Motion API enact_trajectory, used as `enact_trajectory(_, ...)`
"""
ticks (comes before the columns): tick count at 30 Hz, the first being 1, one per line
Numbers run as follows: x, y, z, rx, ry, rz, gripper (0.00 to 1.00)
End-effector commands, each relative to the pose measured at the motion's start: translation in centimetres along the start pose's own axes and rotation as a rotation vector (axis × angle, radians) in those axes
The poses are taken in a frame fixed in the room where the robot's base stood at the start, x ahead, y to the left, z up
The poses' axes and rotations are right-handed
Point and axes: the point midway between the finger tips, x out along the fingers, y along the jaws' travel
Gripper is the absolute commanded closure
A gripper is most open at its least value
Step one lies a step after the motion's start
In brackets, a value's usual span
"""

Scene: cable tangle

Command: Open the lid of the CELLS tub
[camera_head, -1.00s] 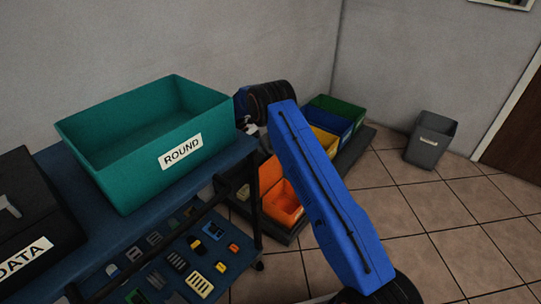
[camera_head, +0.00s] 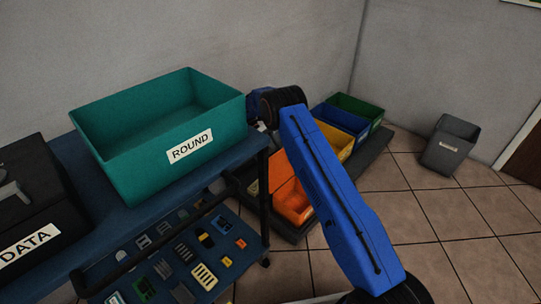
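I see no tub labelled CELLS in this view. A black box labelled DATA (camera_head: 30,212) with a grey handle on top stands at the left on a blue cart (camera_head: 130,222). An open teal tub labelled ROUND (camera_head: 125,160) stands on the cart to its right. My blue arm reaches away past the right end of the cart. My gripper is not visible; the far end of the arm is partly hidden behind the ROUND tub and the cart's end.
Small items (camera_head: 204,277) lie on the cart's lower shelf. Orange, yellow, blue (camera_head: 341,121) and green (camera_head: 358,106) bins stand on a dark floor platform behind my arm. A grey waste bin (camera_head: 449,146) stands by the wall. The tiled floor at right is clear.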

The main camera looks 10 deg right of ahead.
Motion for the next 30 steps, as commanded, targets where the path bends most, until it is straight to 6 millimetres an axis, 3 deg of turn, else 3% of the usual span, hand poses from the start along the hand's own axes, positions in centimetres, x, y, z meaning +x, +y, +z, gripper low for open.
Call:
enact_trajectory(11,-0.9,0.1,0.8,0.001,0.005,0.002,0.06)
enact_trajectory(24,-5.7,0.0,6.1,0.002,0.004,0.001,0.06)
enact_trajectory(30,-6.7,0.0,7.3,0.0,0.002,0.001,0.06)
